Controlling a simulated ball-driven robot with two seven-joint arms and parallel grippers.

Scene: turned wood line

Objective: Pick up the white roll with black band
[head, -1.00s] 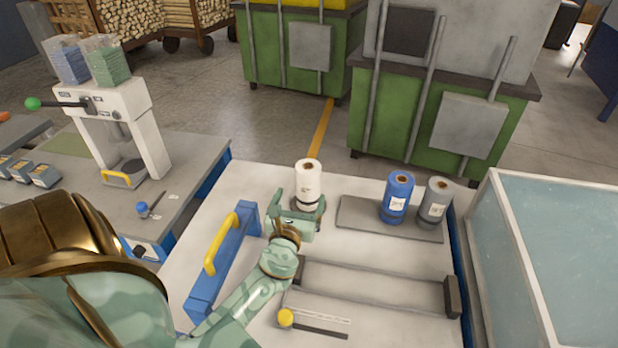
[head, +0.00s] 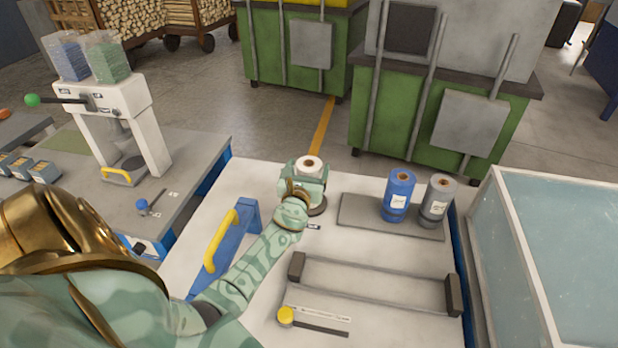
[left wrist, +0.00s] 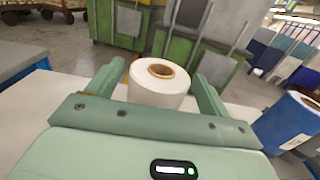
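The white roll (head: 309,163) stands upright on the light bench top, and its brown core shows from above. My left gripper (head: 311,174) is at the roll, with a finger on either side of it; its body hides most of the roll's side and the black band in the head view. In the left wrist view the roll (left wrist: 158,84) sits between the two open fingers (left wrist: 157,88), with a gap seen beside it on the left. The right gripper is not in view.
A blue roll (head: 398,195) and a grey roll (head: 436,202) stand on a grey plate (head: 358,216) to the right. A blue frame with a yellow handle (head: 221,242) is left of my arm. A glass-topped case (head: 560,240) borders the bench on the right.

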